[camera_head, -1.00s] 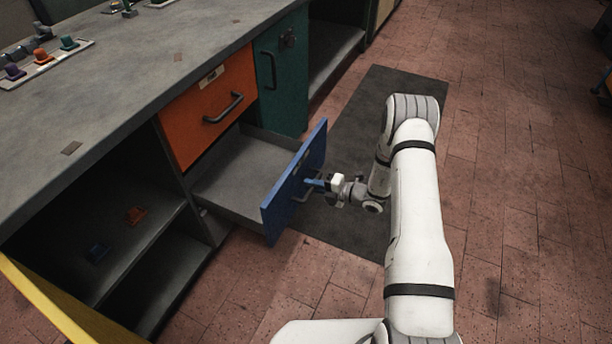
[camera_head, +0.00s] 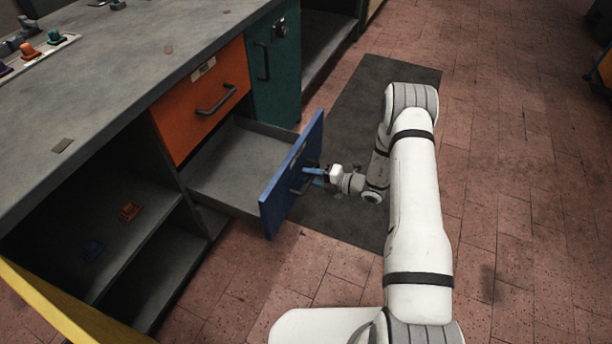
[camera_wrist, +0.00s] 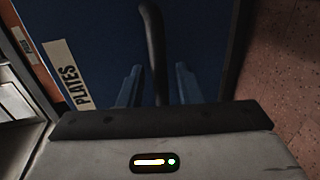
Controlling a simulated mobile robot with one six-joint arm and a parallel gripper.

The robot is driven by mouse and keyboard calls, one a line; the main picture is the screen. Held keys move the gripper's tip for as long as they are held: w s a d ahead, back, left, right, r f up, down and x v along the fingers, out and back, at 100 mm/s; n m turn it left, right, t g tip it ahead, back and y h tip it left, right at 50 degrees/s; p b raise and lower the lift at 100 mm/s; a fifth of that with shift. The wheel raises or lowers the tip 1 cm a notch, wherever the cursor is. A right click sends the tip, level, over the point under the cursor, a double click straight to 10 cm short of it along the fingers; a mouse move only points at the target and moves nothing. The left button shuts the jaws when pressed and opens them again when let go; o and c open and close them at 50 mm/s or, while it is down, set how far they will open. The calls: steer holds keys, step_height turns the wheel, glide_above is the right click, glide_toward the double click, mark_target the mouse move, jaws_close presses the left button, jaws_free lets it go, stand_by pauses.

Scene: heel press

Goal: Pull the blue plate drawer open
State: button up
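The blue drawer front (camera_head: 283,193) stands well out from the cabinet, and the grey drawer tray (camera_head: 235,170) behind it looks empty. In the wrist view the blue front (camera_wrist: 100,35) carries a white PLATES label (camera_wrist: 67,75) and a dark bar handle (camera_wrist: 153,40). My gripper (camera_head: 312,177) is at the handle, in front of the drawer. In the wrist view its two blue fingers (camera_wrist: 158,84) stand apart, one on each side of the handle, with a gap on both sides. The gripper is open around the handle.
Above is a shut orange drawer (camera_head: 200,100); beside it is a green door (camera_head: 275,75). An open shelf (camera_head: 110,235) at the left holds small orange and blue items. A yellow panel (camera_head: 50,305) stands at lower left. Brick floor (camera_head: 510,200) at the right is clear.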

steer(key=p+v, duration=0.1)
steer(key=v, duration=0.6)
steer(key=shift+d+p, duration=0.25)
steer(key=shift+p, duration=0.1)
steer(key=shift+s, duration=0.1)
steer(key=s+a+r+n+g+h+p, duration=0.1)
steer(key=s+r+n+g+p, duration=0.4)
steer(key=r, duration=0.6)
steer(key=s+a+r+n+h+p, duration=0.1)
steer(key=s+r+n+p, duration=0.1)
steer(key=r+n, duration=0.75)
steer(key=s+a+r+n+g+h+p, duration=0.1)
steer(key=s+a+r+n+g+p, duration=0.25)
steer(key=r, duration=0.85)
steer(key=s+d+r+n+t+h+p, duration=0.1)
steer(key=s+d+r+n+h+p, duration=0.2)
steer(key=s+r+n, duration=0.3)
steer(key=s+d+r+n+t+h+p, duration=0.2)
steer(key=s+d+r+n+h+p, duration=0.2)
steer(key=r+n, duration=0.5)
steer(key=s+d+r+n+t+h+p, duration=0.1)
steer(key=s+d+r+n+h+p, duration=0.3)
steer(key=r, duration=0.7)
steer(key=s+n+p, duration=0.2)
steer(key=s+n, duration=0.1)
steer(key=s, duration=0.1)
steer(key=shift+d+r+n+t+p, duration=0.2)
steer(key=shift+n+t+p, duration=0.15)
steer(key=shift+n, duration=0.05)
